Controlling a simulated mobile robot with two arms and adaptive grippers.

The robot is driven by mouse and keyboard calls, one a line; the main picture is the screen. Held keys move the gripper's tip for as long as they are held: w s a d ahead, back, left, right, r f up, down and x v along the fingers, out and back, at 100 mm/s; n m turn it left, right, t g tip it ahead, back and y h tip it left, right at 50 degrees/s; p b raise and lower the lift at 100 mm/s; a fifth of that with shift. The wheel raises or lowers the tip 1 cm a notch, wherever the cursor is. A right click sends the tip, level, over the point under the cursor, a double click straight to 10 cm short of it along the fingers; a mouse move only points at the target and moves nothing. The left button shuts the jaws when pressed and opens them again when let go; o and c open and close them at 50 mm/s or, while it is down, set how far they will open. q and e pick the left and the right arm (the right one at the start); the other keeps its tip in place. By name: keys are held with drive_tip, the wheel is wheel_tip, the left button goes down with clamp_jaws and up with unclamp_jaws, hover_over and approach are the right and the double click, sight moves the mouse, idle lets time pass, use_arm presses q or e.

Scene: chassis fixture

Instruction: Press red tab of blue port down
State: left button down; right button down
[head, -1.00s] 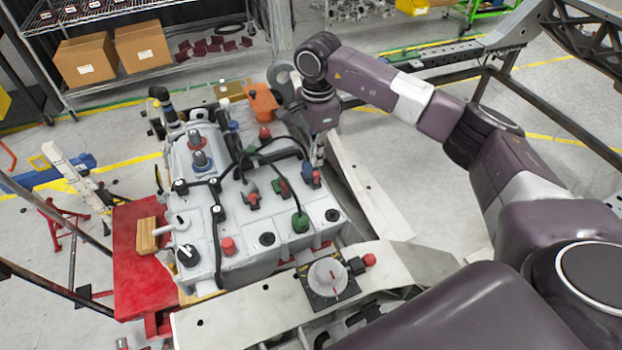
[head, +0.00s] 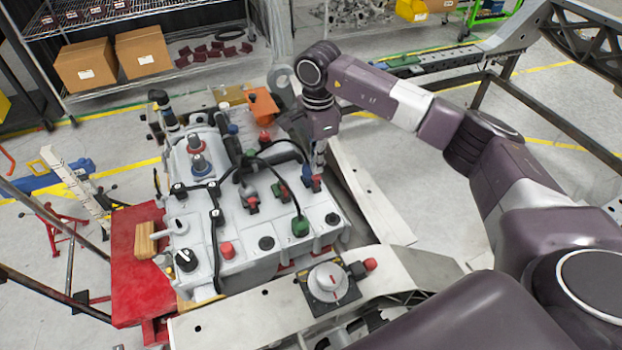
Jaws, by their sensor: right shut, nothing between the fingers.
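The blue port (head: 307,174) sits near the right edge of the white-grey chassis unit (head: 240,262). Its red tab (head: 316,182) shows at its right side, close below my right gripper. My right gripper (head: 319,167) is shut and empty, pointing down over the port from behind. Its tips look very close to the port and tab; I cannot tell whether they touch. The gripper and wrist partly hide the area behind the port. My left gripper is not in view.
A green port (head: 301,226) and a red-and-black connector (head: 251,203) sit nearby on the unit. Black cables (head: 275,158) arch close to the left of my gripper. A white dial (head: 327,283) stands in front. A pale beam (head: 370,190) runs along the right.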

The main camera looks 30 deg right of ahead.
sight(317, 176)
drive_tip(key=shift+f, duration=0.1)
idle(0.6)
drive_tip(key=shift+f+b, duration=1.15)
drive_tip(key=shift+f, duration=0.25)
drive_tip(key=shift+r, duration=0.1)
drive_tip(key=shift+r+p, duration=1.9)
drive_tip(key=shift+r, duration=1.6)
